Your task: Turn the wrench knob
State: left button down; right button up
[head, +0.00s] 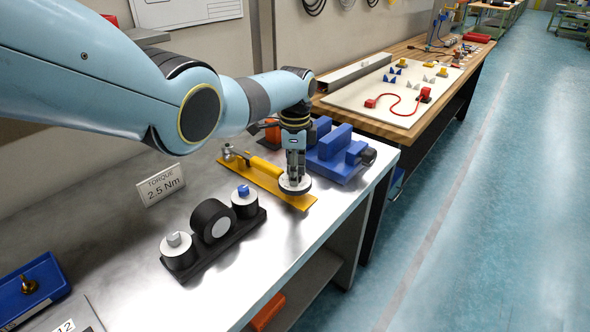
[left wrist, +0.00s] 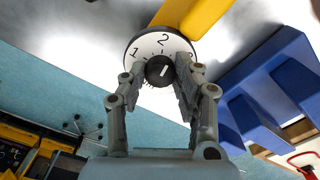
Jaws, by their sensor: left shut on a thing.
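The yellow wrench (head: 262,176) lies on the metal bench, with a round white dial (head: 303,190) at its near end. In the left wrist view the dial (left wrist: 150,42) shows the numbers 1, 2 and 3. A black knob (left wrist: 157,72) with a white mark sits at the dial's centre; the mark leans up and slightly right, roughly toward the 2. My left gripper (head: 295,179) points down over the dial, its fingers (left wrist: 157,82) on both sides of the knob and shut on it. The fingers hide part of the dial. My right gripper is not in view.
A blue vise-like block (head: 338,152) stands close to the right of the gripper. A blue tray (head: 32,287) is at the lower left.

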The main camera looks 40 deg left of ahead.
pick_arm(q)
jog(key=shift+m, duration=1)
jog(key=c, duration=1.2)
grip_release()
jog(key=shift+c, duration=0.2)
jog(key=shift+r, duration=0.15)
jog(key=shift+r, duration=0.25)
notch_tip(320, 180, up, 11)
jog(key=shift+r, duration=0.15)
jog(key=shift+d, duration=0.1)
